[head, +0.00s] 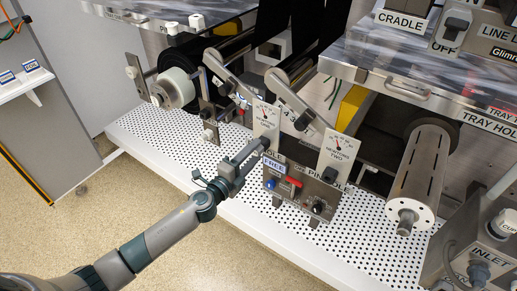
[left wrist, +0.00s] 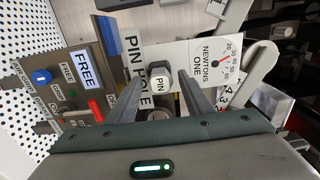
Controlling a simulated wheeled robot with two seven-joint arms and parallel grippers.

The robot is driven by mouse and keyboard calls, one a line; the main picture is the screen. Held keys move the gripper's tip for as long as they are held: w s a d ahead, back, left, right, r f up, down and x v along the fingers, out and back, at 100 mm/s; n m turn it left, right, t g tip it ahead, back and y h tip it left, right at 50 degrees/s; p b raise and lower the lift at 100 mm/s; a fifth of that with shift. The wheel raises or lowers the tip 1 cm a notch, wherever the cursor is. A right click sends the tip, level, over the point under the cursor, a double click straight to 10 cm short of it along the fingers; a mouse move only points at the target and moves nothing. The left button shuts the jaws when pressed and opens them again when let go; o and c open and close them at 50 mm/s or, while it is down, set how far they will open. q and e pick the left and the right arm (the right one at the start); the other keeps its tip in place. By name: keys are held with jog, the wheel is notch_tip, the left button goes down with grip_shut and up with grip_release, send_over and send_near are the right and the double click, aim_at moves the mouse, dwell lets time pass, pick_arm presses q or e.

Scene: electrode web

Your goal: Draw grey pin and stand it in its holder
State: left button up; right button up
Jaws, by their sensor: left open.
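The grey pin, with a pale face marked PIN (left wrist: 160,84), stands out beside the PIN HOLE label (left wrist: 137,88) in the left wrist view. My left gripper (left wrist: 162,74) is open, with one finger on each side of the pin; I cannot tell whether either touches it. In the head view my left gripper (head: 260,147) is at the upper left corner of the small control panel (head: 293,203), and it hides most of the pin there. I cannot make out the pin's holder for certain. My right gripper is not in view.
The NEWTONS ONE gauge (head: 266,117) and NEWTONS TWO gauge (head: 339,154) rise close by. The panel carries a blue knob (left wrist: 42,77), a red lever (left wrist: 95,110) and a FREE label (left wrist: 85,69). A roller (head: 421,180) stands at right. The perforated deck (head: 225,225) is clear in front.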

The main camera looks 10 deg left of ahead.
pick_arm(q)
jog(key=c, duration=1.1)
jog(key=shift+v, duration=2.5)
